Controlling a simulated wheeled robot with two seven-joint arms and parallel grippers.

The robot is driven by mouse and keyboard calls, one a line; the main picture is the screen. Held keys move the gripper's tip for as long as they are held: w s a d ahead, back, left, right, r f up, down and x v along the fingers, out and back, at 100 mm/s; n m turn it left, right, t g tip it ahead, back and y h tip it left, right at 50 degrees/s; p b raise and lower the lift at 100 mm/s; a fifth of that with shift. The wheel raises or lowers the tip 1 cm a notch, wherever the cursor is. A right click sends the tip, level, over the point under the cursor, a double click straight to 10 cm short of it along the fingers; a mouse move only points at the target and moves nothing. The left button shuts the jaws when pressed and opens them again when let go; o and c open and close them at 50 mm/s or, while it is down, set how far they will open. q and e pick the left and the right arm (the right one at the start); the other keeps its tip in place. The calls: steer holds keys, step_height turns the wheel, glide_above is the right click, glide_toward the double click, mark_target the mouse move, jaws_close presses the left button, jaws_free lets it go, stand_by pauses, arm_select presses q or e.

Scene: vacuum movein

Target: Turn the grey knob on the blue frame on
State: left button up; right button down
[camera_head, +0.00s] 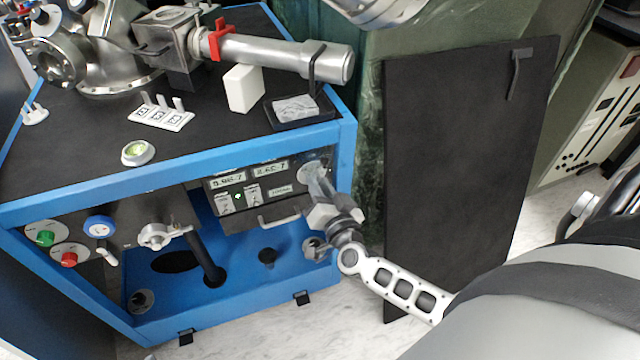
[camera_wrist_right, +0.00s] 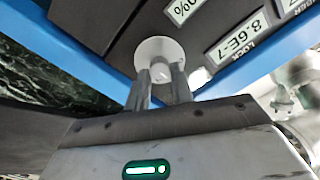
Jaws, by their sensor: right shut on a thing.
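The grey knob (camera_head: 309,170) is on the dark front panel of the blue frame (camera_head: 346,138), at the panel's right end. My right gripper (camera_head: 319,183) reaches it from the front right, and its fingers partly hide it. In the right wrist view, the knob's round pale disc (camera_wrist_right: 155,50) shows with its stub between the two fingertips (camera_wrist_right: 160,78). The gripper is shut on the knob's stub. Which way the knob is turned cannot be told. My left gripper is not in view.
Left of the knob is a display unit (camera_head: 240,190) with lit readouts. A handle (camera_head: 279,219) sits below it. Green (camera_head: 46,238) and red (camera_head: 69,259) buttons are at the far left. A tall dark panel (camera_head: 450,170) stands right of the frame.

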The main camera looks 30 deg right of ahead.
arm_select(q)
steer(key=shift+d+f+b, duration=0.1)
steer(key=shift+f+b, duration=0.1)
steer(key=shift+b, duration=0.4)
arm_select(e)
steer(key=m, duration=0.8)
steer(key=shift+f+m, duration=0.1)
steer(key=shift+m, duration=0.3)
steer(key=c, duration=1.2)
jaws_free()
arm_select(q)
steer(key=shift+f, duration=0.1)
